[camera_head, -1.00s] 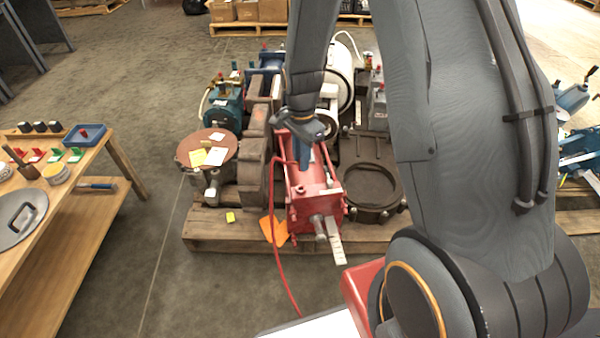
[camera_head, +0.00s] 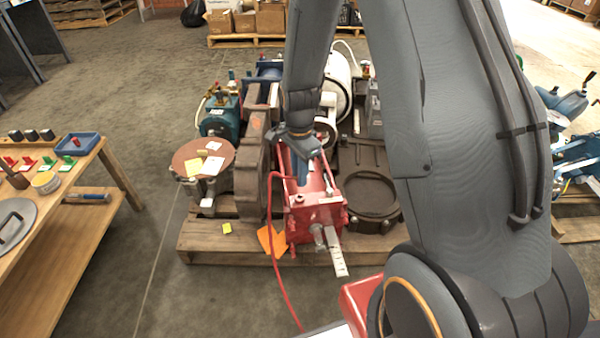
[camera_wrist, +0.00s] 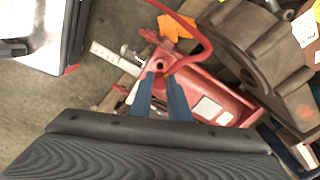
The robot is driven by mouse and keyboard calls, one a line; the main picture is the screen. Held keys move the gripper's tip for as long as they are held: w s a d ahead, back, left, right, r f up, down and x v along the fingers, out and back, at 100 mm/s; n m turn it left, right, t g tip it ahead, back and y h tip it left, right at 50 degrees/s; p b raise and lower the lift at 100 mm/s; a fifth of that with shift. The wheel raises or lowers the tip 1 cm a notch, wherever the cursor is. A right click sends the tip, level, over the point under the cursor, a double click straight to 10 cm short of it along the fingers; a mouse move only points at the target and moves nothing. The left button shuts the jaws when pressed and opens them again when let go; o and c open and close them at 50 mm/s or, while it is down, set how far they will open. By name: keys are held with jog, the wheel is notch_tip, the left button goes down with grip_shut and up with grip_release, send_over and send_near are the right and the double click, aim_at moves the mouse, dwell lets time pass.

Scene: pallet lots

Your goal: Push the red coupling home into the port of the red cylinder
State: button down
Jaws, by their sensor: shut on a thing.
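The red cylinder (camera_head: 318,215) lies on the pallet with its rod end toward me. It also shows in the wrist view (camera_wrist: 212,88). A red hose (camera_head: 272,245) rises from the floor and bends over to my gripper (camera_head: 303,180) above the cylinder's top. In the wrist view my gripper (camera_wrist: 161,76) has its blue fingers close together at the hose end. It is shut on the red coupling there, which is mostly hidden by the fingers. A small dark round opening (camera_wrist: 159,65) shows just beyond the fingertips; I cannot tell whether it is the port. Seating of the coupling cannot be seen.
The wooden pallet (camera_head: 215,243) also bears a rusty housing (camera_head: 252,165), a round brown-topped part (camera_head: 185,160) and a dark ring-shaped casting (camera_head: 372,193). An orange tag (camera_head: 268,240) lies beside the cylinder. A workbench (camera_head: 75,215) stands at left. Floor between bench and pallet is clear.

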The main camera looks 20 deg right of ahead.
jog(key=shift+f+b, duration=1.85)
jog(key=shift+f, duration=0.45)
jog(key=shift+a+p, duration=0.1)
jog(key=shift+p, duration=1.05)
jog(key=shift+f, duration=0.55)
dwell(0.8)
jog(key=c, duration=1.6)
grip_release()
jog(key=shift+r+p, duration=0.95)
jog(key=shift+r, duration=3)
